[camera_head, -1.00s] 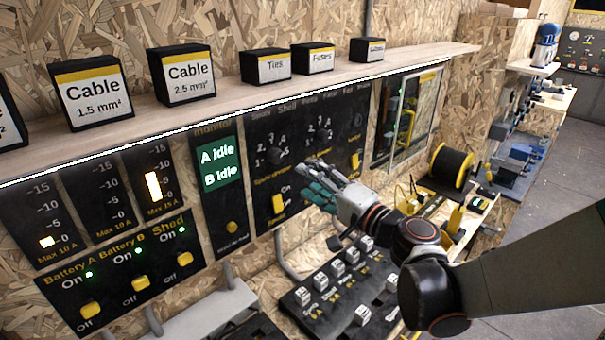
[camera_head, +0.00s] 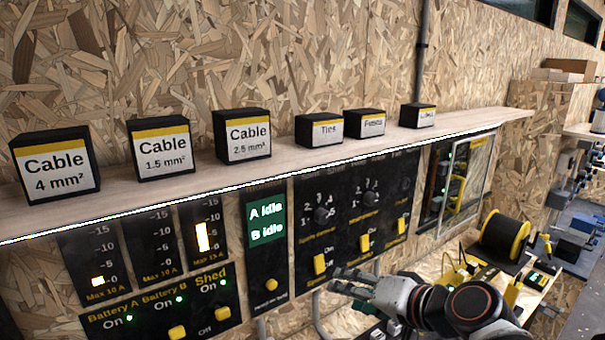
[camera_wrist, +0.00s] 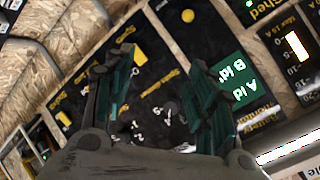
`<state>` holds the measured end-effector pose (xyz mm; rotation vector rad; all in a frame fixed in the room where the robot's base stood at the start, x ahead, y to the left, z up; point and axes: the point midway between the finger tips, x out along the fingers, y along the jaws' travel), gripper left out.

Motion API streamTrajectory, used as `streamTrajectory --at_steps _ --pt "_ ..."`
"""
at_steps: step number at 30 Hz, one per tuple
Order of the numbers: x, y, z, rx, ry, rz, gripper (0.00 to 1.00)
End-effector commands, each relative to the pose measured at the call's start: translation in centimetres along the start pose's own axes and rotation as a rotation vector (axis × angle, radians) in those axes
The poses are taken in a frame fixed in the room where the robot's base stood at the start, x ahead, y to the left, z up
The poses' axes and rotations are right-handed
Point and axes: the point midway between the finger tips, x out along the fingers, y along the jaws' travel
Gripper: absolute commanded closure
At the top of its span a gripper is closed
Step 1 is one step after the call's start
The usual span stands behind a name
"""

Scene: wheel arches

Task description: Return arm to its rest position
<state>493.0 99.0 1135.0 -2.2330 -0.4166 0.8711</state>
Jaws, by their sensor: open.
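My gripper (camera_head: 345,281) is at the lower middle of the head view, in front of the bottom edge of the black speed control panel (camera_head: 335,215). My arm comes in from the lower right. In the wrist view my gripper (camera_wrist: 155,95) has its two green-padded fingers spread apart with nothing between them. The panel with its knobs and yellow switches shows beyond the fingers there.
A wooden shelf (camera_head: 290,178) with several labelled boxes runs along the chipboard wall above the panels. A green-lit monitor (camera_head: 266,220) reads "A idle, B idle". A black cable spool (camera_head: 503,238) stands on a bench at right. A framed window-like panel (camera_head: 466,180) hangs nearby.

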Motion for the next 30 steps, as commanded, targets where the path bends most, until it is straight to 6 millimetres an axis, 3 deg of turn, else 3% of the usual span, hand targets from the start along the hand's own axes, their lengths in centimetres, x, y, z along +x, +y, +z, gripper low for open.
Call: streamTrajectory --at_steps 9,18,24,30 --pt "-5.4 4.0 4.2 -0.250 -0.123 0.305 0.49" --pt "-11.2 7.8 5.6 -0.438 -0.185 0.556 0.49" --pt "-12.7 8.6 5.6 -0.482 -0.196 0.618 0.49" --pt "-12.7 8.6 5.6 -0.482 -0.196 0.618 0.49"
